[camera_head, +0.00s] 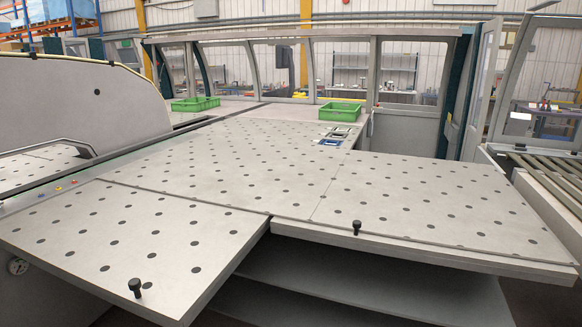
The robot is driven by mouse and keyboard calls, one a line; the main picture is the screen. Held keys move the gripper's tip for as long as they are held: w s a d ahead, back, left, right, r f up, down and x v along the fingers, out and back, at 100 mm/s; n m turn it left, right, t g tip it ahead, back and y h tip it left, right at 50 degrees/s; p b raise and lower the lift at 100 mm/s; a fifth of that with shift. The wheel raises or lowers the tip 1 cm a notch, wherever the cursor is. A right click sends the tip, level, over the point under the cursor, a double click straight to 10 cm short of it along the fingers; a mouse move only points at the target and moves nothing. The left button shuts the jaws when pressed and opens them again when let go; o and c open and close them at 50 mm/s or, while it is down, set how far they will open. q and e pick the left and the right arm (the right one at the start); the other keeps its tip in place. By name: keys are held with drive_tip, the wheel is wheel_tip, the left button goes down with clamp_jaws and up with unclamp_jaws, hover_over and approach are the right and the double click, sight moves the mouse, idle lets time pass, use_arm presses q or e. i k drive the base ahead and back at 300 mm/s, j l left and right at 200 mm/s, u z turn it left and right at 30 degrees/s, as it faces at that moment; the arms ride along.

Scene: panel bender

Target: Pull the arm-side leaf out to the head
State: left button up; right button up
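Two light grey leaves with dark round spots form the front of the large table. The left leaf (140,235) juts nearer to me than the right leaf (420,205), leaving a step between their front edges. Each has an upright black knob near its front edge: the left knob (135,287) and the right knob (357,227). I cannot tell by sight which leaf is the arm-side one. Neither of my grippers is in view, and nothing touches either knob.
A dark grey shelf surface (370,290) lies below the right leaf. Two green crates, left (195,104) and right (340,113), stand at the back. A rounded grey machine housing (75,105) is at left; a roller conveyor (550,167) is at right. The tabletop is mostly clear.

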sight(159, 258)
drive_tip(key=i+l+u, duration=0.7)
drive_tip(key=i, duration=0.15)
drive_tip(key=j+u, duration=0.1)
drive_tip(key=u, duration=0.75)
drive_tip(key=z, duration=0.5)
